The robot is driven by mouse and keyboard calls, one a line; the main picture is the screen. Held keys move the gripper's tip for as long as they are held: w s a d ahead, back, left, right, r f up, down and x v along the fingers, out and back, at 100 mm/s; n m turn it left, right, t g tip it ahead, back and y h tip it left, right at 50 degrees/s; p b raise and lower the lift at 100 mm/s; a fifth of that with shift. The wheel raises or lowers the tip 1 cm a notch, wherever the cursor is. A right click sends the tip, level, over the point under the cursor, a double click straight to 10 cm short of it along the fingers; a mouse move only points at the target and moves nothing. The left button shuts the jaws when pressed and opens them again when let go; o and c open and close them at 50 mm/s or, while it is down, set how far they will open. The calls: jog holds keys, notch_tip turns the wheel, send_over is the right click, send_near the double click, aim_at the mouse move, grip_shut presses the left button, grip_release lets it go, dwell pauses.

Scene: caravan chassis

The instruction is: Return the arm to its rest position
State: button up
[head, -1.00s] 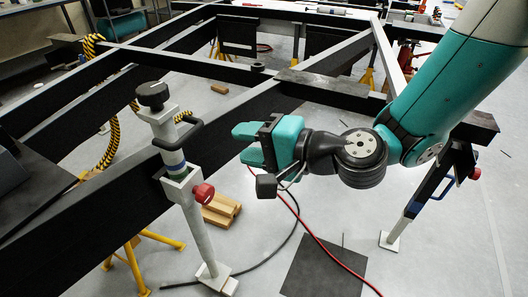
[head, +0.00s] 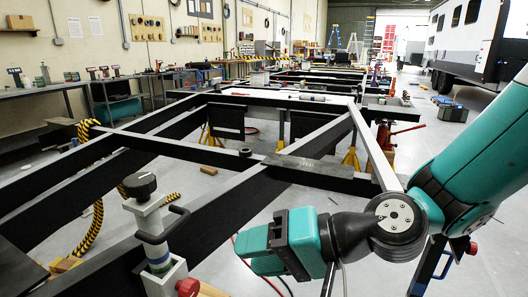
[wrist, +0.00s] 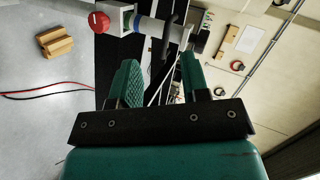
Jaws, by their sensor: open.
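My gripper (head: 258,250) is in the lower middle of the head view, at the end of my teal and black arm. It is to the right of the jack post (head: 159,240) with the black knob and red knob. In the wrist view the two teal fingers of my gripper (wrist: 160,82) stand apart with nothing held between them. The jack post (wrist: 143,24) shows beyond the fingertips there, lying sideways in the picture. I cannot tell the exact gap between fingers and post.
The black chassis frame (head: 225,208) spans the view, with yellow stands (head: 350,158) under it. A wooden block (wrist: 55,44) and red and black cables (wrist: 45,90) lie on the floor. A workbench (head: 60,88) lines the left wall. A white caravan (head: 465,40) stands far right.

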jog(key=s+d+r+n+g+h, duration=0.1)
jog(key=s+d+n+h, duration=0.3)
jog(key=d, duration=0.4)
jog(key=s+d+r+n+g+h, duration=0.1)
jog(key=s+d+n+h, duration=0.1)
jog(key=s+d+h, duration=0.4)
jog(key=a+p+v, duration=0.2)
jog(key=p+v, duration=1.2)
jog(key=shift+w+r+y+p, duration=0.4)
jog(key=shift+w+r, duration=0.2)
jog(key=shift+w, duration=0.1)
jog(key=shift+a, duration=0.1)
dwell(0.7)
